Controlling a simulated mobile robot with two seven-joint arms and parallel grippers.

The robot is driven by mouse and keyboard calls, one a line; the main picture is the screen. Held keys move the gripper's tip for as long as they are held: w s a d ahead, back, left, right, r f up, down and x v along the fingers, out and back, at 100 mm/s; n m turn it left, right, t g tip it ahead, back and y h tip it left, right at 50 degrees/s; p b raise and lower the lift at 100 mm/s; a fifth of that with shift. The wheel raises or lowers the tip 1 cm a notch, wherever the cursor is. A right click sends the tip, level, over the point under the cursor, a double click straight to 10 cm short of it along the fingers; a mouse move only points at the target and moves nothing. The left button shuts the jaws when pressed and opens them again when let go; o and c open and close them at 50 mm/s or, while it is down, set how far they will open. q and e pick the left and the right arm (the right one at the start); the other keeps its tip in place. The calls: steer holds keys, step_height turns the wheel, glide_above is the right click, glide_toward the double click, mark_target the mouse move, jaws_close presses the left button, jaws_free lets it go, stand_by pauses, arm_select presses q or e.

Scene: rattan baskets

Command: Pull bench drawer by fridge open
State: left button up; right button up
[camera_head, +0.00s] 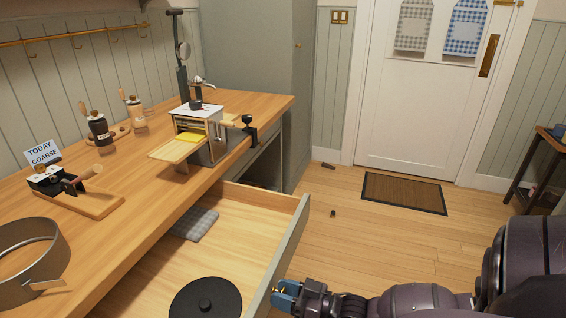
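The bench drawer (302,214) stands pulled out from under the wooden bench (70,232), its inside in plain view. A small brass-coloured bit shows at the fingertips. The handle is mostly hidden, so I cannot tell whether the fingers are closed on it. My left gripper is not in view.
A tall grey-green cabinet (252,55) stands beyond the bench. On the bench are a grinder on a board (90,200), a metal hoop (30,262) and a boxy device (200,125). The floor (400,245) is mostly clear, with a brown doormat (404,192) by the door.

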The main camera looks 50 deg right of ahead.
steer(key=o, duration=0.3)
steer(key=shift+p+v, duration=0.65)
steer(key=shift+v, duration=4.75)
